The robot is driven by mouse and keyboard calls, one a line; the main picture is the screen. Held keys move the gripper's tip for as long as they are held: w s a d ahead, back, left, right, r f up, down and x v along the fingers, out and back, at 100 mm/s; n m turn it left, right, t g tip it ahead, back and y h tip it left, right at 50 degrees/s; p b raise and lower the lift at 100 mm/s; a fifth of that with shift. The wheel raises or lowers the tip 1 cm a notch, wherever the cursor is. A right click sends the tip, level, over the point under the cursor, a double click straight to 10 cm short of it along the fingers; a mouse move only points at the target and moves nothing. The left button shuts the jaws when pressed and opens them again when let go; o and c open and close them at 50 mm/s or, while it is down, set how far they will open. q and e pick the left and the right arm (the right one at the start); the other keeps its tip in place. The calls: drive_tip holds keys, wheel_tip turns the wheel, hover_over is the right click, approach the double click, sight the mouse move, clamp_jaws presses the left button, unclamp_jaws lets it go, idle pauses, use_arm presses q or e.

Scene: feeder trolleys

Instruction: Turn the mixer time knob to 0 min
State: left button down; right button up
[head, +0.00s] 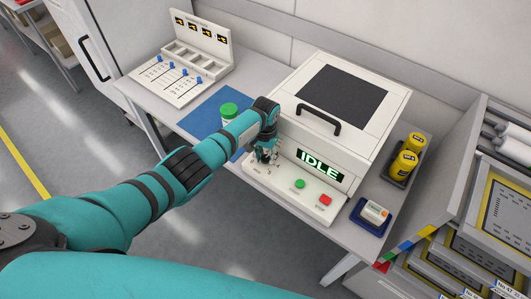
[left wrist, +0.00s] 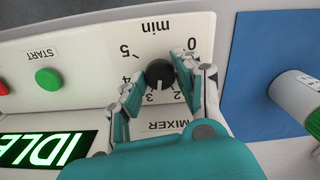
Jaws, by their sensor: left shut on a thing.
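The time knob (left wrist: 160,74) is small, round and black, on a dial marked min from 0 to 5, which appears upside down in the left wrist view. Its pale mark seems to point near 2 to 3. My left gripper (head: 264,156) is at the panel's left end; in the left wrist view its fingers (left wrist: 158,80) are shut on the knob from two sides. In the head view the gripper hides the knob.
A green START button (head: 299,184) and a red button (head: 325,200) sit on the same panel. A green-lidded jar (head: 229,110) stands on a blue mat (head: 205,118). Yellow bottles (head: 404,163) and a small device (head: 375,212) are at right. A slider box (head: 180,75) stands at back left.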

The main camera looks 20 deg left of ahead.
use_arm(q)
drive_tip(key=n+p, duration=0.1)
drive_tip(key=n, duration=0.4)
drive_tip(key=shift+r+n, duration=0.1)
drive_tip(key=shift+n, duration=0.2)
drive_tip(key=n+p, duration=0.1)
drive_tip(key=n, duration=1.1)
drive_tip(key=shift+n+p, duration=0.3)
drive_tip(key=shift+p, duration=0.05)
drive_tip(key=n, duration=0.5)
drive_tip(key=shift+w+n, duration=0.1)
drive_tip(key=shift+n, duration=0.2)
drive_tip(key=c, duration=1)
unclamp_jaws()
drive_tip(key=shift+o, duration=0.3)
